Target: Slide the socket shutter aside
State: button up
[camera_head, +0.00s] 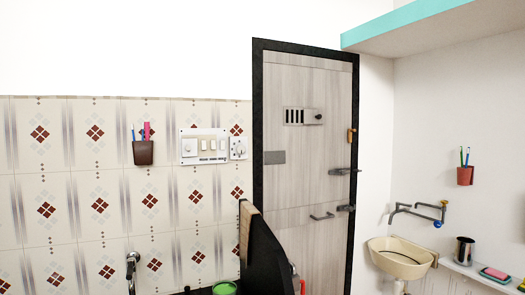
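A white switch panel (204,146) is mounted on the tiled wall left of the door. It carries a round knob at its left and several beige switches. A smaller white socket plate (238,148) sits at its right end, close to the door frame. Small dark marks and a light round part show on the socket plate. The shutter is too small to make out, and I cannot tell its position. My gripper is not in view.
A grey wooden door (305,150) in a black frame stands right of the socket. A dark upright panel (262,250) rises below it. A brown pen holder (143,152) hangs to the left. A sink (400,258) and taps are at the right. The wall before the socket looks clear.

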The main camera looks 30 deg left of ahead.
aim_at(189, 147)
jog(key=z, duration=0.25)
jog(key=k, duration=0.8)
jog(key=u, duration=1.4)
jog(key=i, duration=0.5)
jog(key=z, duration=0.05)
